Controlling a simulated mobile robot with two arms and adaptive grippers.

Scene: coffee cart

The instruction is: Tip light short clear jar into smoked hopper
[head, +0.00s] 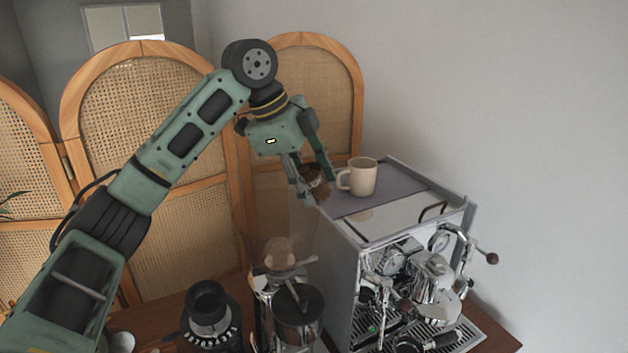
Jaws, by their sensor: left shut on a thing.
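My left gripper (311,187) reaches in from the left and points down. It is shut on a small clear jar (317,178) with brown contents, which looks tilted and is partly hidden by the fingers. The smoked hopper (285,215) is a see-through, faintly brown shape just below and left of the jar, on top of a chrome grinder (298,318). A light brown mass shows low in the hopper. I cannot tell whether the jar's mouth is over the hopper's opening. My right gripper is not in view.
A silver espresso machine (375,235) stands right of the grinder, with a cream mug (361,177) on its top close to the jar. A black grinder (210,317) stands at the lower left. A cane folding screen (137,90) is behind.

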